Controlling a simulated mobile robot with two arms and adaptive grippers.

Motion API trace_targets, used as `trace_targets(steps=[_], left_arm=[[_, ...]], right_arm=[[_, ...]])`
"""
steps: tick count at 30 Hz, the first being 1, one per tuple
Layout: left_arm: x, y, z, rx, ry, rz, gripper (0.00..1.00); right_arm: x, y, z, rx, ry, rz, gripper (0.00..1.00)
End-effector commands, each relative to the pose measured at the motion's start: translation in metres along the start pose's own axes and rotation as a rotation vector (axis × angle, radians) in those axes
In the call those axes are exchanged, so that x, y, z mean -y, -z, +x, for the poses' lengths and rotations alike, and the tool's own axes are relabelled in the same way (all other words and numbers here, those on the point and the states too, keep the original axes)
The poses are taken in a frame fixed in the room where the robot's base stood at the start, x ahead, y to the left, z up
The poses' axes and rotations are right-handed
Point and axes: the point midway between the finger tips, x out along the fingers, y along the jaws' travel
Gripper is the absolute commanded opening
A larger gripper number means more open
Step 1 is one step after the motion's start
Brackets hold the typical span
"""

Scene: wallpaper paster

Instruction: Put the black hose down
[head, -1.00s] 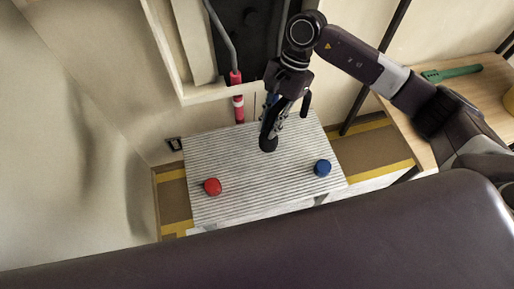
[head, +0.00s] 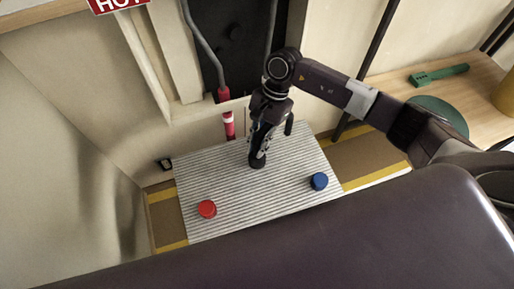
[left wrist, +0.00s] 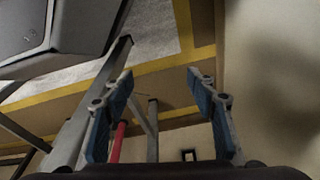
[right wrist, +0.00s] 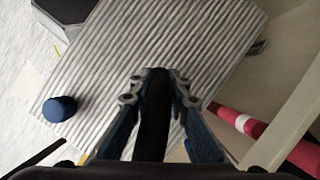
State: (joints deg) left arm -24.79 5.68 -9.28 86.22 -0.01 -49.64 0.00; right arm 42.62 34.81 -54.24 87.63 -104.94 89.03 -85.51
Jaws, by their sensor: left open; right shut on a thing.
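The black hose (right wrist: 155,120) is between the fingers of my right gripper (right wrist: 155,95), which is shut on it, in the right wrist view. In the head view my right gripper (head: 262,145) points down over the ribbed grey table (head: 220,180), and the hose's dark lower end (head: 257,161) shows beneath it. I cannot tell whether this end touches the table. My left gripper (left wrist: 160,85) is open and empty in the left wrist view, near table legs and a red pipe; it is not in the head view.
A red knob (head: 207,209) and a blue knob (head: 319,181) are on the ribbed table, left and right of the hose. A red-and-white pipe (head: 229,125) stands behind it. A wooden bench (head: 480,90) with a green tool (head: 438,75) is at the right. The table's middle is clear.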

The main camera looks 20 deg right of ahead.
Motion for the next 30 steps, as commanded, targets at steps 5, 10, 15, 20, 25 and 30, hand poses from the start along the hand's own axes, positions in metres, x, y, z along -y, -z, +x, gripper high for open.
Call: trace_targets(steps=[5, 10, 15, 20, 25, 30], left_arm=[[0.001, 0.004, -0.004, -0.002, 0.001, -0.001, 0.52], [0.001, 0.004, -0.004, -0.003, 0.001, -0.001, 0.52], [0.001, 0.005, -0.004, -0.001, 0.002, -0.001, 0.52], [0.001, 0.009, -0.009, -0.006, 0.001, -0.001, 0.52], [0.001, 0.011, -0.012, -0.009, 0.001, -0.002, 0.52], [0.000, 0.004, -0.011, 0.001, 0.000, -0.002, 0.52]], right_arm=[[0.000, 0.005, 0.013, 0.000, 0.002, -0.001, 0.00], [0.000, 0.005, 0.013, 0.000, 0.001, -0.001, 0.00], [0.000, 0.006, 0.014, 0.000, 0.001, 0.000, 0.00], [0.000, 0.006, 0.015, 0.000, 0.001, 0.000, 0.00], [-0.001, 0.006, 0.015, 0.000, -0.001, 0.000, 0.31], [-0.001, 0.006, 0.016, 0.000, -0.001, 0.000, 0.34]])
